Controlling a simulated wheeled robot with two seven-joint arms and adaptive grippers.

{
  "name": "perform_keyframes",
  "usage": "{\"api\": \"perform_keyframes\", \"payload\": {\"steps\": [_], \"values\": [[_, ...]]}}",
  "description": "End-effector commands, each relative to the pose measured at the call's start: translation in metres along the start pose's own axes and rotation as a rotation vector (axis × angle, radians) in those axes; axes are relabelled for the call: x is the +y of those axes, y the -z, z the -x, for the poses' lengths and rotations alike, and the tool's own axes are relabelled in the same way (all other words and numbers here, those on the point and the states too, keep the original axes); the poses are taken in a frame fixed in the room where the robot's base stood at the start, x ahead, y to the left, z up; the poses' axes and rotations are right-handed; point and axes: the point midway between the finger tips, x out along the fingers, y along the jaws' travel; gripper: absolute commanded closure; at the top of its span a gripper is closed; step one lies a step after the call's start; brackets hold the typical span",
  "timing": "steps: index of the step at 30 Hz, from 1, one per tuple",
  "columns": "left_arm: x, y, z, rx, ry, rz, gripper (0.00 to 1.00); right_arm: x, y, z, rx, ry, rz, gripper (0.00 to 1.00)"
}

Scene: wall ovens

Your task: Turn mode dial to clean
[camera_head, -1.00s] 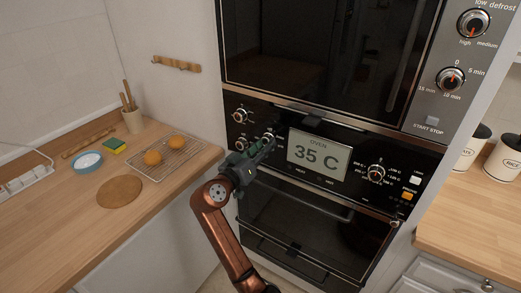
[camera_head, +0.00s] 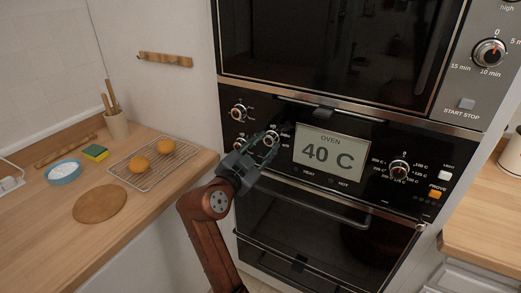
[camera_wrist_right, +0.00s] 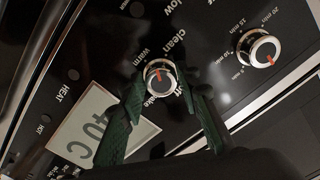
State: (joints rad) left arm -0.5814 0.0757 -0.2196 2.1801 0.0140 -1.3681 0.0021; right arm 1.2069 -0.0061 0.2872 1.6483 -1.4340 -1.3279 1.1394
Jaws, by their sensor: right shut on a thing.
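The mode dial (camera_head: 271,139) is a round silver-rimmed knob on the black oven panel, left of the display. In the right wrist view the dial (camera_wrist_right: 160,76) has a red-orange mark, with "warm", "clean" and "slow" printed around it; the mark points roughly towards the "warm" side, its exact setting hard to tell. My right gripper (camera_head: 268,145) reaches in from the lower left and is shut on the dial. Its green fingers (camera_wrist_right: 166,90) lie on either side of the knob in the wrist view. My left gripper is not in view.
The oven display (camera_head: 330,151) reads 40 C. Other knobs are close: an upper left one (camera_head: 238,112), a lower left one (camera_head: 239,144) and a temperature dial (camera_head: 399,170). The oven door handle (camera_head: 318,205) runs below. A wooden counter (camera_head: 45,222) stands at the left.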

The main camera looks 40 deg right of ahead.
Motion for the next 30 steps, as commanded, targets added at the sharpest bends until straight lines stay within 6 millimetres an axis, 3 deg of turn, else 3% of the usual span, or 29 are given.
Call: {"api": "perform_keyframes", "payload": {"steps": [1,10,21,30], "values": [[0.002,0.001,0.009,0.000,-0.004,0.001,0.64,0.003,-0.009,-0.001,-0.006,-0.006,-0.037,0.94],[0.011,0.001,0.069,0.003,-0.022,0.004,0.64,0.002,-0.006,-0.001,-0.005,-0.007,-0.254,0.94],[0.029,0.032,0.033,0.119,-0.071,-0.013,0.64,0.001,-0.004,-0.001,-0.003,-0.007,-0.440,0.94],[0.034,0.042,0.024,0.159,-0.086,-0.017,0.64,0.000,-0.002,-0.001,-0.002,-0.007,-0.503,0.94]]}}
